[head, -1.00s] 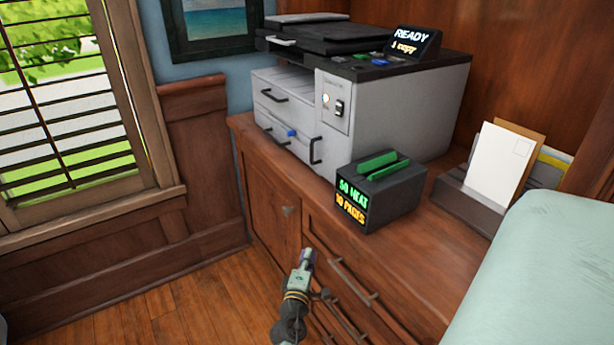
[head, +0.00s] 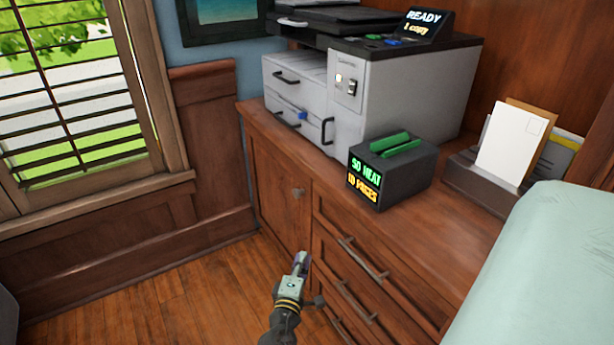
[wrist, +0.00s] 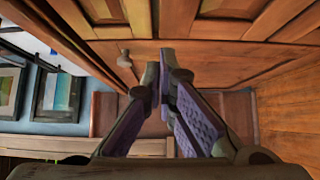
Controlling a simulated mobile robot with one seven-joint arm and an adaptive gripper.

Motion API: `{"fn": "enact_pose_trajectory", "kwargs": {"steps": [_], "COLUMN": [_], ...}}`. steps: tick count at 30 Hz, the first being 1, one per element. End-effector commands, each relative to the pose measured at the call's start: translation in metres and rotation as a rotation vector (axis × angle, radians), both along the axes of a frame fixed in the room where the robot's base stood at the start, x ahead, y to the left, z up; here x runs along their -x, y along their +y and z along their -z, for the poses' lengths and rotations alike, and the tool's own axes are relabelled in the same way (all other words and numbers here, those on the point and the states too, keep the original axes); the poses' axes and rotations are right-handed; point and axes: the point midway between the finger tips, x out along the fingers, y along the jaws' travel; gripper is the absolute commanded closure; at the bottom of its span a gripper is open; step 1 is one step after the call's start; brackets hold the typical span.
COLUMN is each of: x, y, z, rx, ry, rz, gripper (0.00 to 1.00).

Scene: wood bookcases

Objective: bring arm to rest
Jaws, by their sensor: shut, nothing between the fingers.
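My gripper (head: 300,262) is in front of the wooden cabinet (head: 275,195), low near its drawers, at the bottom middle of the head view. In the wrist view, the two fingers of my gripper (wrist: 163,68) have purple pads and meet at their tips. Nothing is held between them. Cabinet doors with a round knob (wrist: 125,60) show beyond the fingertips in the wrist view.
On the cabinet top stand a grey printer (head: 400,95), a dark box with green slots and lit text (head: 405,185), and a paper holder (head: 480,185). A pale green rounded surface (head: 550,260) fills the lower right. Wooden floor (head: 190,290) is clear at left.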

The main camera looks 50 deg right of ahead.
Motion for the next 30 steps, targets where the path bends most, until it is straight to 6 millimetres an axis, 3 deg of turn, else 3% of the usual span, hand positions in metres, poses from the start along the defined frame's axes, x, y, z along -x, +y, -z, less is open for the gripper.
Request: {"fn": "enact_pose_trajectory", "kwargs": {"steps": [6,17,19,23,26,30], "x": [0.015,0.018,0.01,-0.029,-0.076,-0.135], "y": [0.027,0.033,0.037,0.064,0.105,0.177], "z": [0.001,-0.001,-0.005,-0.029,-0.062,-0.117], "rx": [0.001,0.001,-0.002,-0.025,-0.061,-0.134], "ry": [0.0,-0.001,-0.015,-0.106,-0.223,-0.4], "rz": [-0.003,-0.002,-0.017,-0.104,-0.221,-0.41], "gripper": [1.0,1.0,1.0,1.0,1.0,1.0]}}
